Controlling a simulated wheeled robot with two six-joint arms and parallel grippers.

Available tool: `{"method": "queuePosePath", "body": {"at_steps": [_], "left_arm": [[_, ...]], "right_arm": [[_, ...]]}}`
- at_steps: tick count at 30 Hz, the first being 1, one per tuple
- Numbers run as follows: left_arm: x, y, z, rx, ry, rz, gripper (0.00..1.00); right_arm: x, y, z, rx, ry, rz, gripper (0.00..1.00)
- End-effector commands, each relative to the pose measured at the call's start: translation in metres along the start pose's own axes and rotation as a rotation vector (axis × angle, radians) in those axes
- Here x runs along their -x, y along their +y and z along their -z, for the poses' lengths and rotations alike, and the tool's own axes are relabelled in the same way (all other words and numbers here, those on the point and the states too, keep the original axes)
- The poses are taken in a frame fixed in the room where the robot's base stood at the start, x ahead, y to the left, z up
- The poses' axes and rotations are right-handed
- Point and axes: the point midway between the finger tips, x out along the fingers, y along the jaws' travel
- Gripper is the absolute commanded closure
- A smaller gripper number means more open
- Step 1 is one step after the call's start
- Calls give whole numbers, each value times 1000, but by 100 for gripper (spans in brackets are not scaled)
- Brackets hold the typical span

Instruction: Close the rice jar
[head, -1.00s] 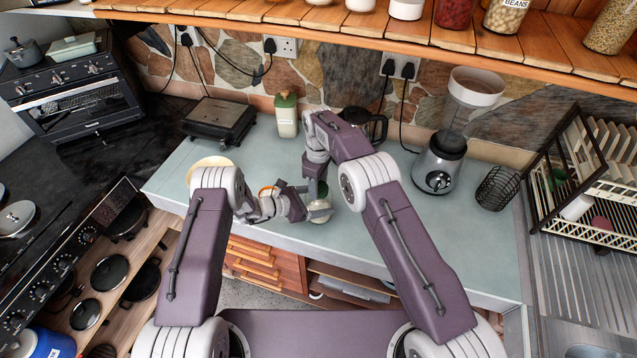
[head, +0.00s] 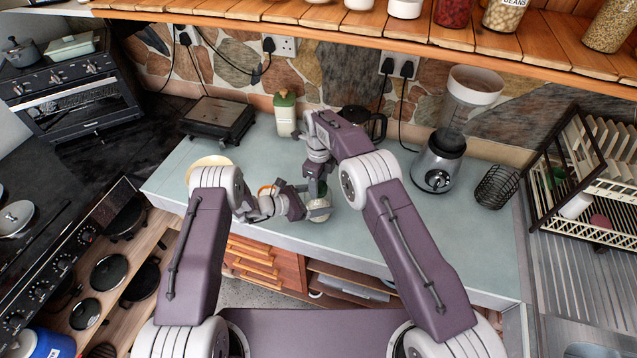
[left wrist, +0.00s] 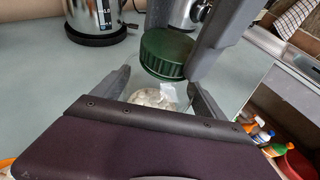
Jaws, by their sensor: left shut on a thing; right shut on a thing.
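The rice jar (head: 320,213) is a clear jar with pale contents near the counter's front edge. My left gripper (head: 318,209) is shut around it from the left. In the left wrist view the jar (left wrist: 150,97) shows between my left fingertips, its lower part hidden by the gripper body. A dark green ribbed lid (left wrist: 166,54) is held by my right gripper (left wrist: 188,45). The lid looks just above the jar, with pale contents visible below it; whether they touch I cannot tell. In the head view the lid (head: 323,188) is mostly hidden by my right gripper.
A blender (head: 440,160) and a wire basket (head: 496,187) are to the right. An orange-rimmed item (head: 266,190) is close left of the jar. The counter (head: 420,235) front right is clear.

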Motion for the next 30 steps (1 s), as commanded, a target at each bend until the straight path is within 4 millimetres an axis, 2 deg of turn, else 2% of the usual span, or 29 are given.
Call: {"method": "queuePosePath", "body": {"at_steps": [3, 6, 10, 17, 18, 20, 30], "left_arm": [[0, -1, -1, -3, -1, 3, 100], [0, -1, -1, -3, -1, 3, 100], [0, -1, 0, -3, -1, 3, 100], [0, -1, 0, -3, -1, 4, 100], [0, -1, 0, -3, -1, 4, 100], [0, -1, 0, -2, -1, 4, 100], [0, 0, 0, -1, -1, 2, 100]], "right_arm": [[1, 0, -1, -287, -4, 4, 92], [1, -1, -1, -441, -5, 5, 92], [1, -1, -1, -518, -6, 6, 92], [1, -1, -1, -520, -7, 7, 92], [1, -1, -1, -519, -7, 7, 43], [1, -1, -1, -519, -6, 7, 27], [4, 0, 0, -517, -4, 5, 27]]}}
